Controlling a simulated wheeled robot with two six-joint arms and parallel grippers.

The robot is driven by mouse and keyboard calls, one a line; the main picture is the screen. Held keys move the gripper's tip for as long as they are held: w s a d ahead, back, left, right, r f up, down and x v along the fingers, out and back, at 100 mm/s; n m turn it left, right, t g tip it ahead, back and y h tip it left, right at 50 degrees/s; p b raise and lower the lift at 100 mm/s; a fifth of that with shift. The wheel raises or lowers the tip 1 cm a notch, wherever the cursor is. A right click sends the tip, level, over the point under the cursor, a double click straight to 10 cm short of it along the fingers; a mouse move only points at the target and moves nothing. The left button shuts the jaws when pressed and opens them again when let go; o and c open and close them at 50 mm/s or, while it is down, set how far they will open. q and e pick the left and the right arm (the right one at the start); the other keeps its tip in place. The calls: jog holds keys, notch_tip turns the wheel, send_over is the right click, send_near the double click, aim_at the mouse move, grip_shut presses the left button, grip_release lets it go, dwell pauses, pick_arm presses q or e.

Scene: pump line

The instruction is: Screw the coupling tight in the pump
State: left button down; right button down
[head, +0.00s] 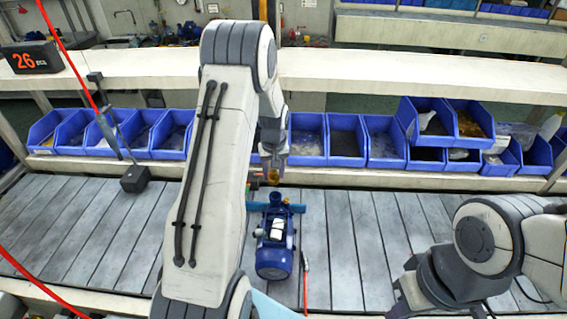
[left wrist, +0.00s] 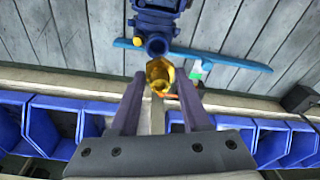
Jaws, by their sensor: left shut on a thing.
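The blue pump (head: 275,245) lies on the grey slatted bench in front of my left arm. In the left wrist view its round port (left wrist: 156,46) faces my left gripper (left wrist: 160,82). The gripper is shut on the brass-yellow coupling (left wrist: 158,72), which sits between the fingertips just in front of the port. I cannot tell whether the coupling touches the port. In the head view the coupling (head: 273,177) shows small below the left gripper (head: 273,165), at the pump's far end. My right gripper is not in view; only part of its arm shows at the right.
A blue bar (left wrist: 225,62) lies beside the pump's port end. A row of blue bins (head: 345,138) lines the back of the bench. A black block on a stand (head: 135,178) is at the left. The slats (head: 360,235) right of the pump are mostly clear.

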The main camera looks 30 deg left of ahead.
pick_arm(q)
jog(key=shift+w+a, duration=0.1)
jog(key=shift+f, duration=0.15)
jog(key=shift+w+d+f+b, duration=0.1)
jog(key=shift+f+b, duration=0.35)
jog(key=shift+w+d+f+b, duration=0.1)
jog(key=shift+f+b, duration=0.3)
jog(key=shift+f, duration=0.05)
jog(key=shift+f+b, duration=1.5)
jog(key=shift+f, duration=0.65)
jog(key=shift+s+f, duration=0.1)
jog(key=shift+f, duration=0.1)
jog(key=shift+c, duration=1.5)
grip_release()
jog(key=shift+r, duration=0.1)
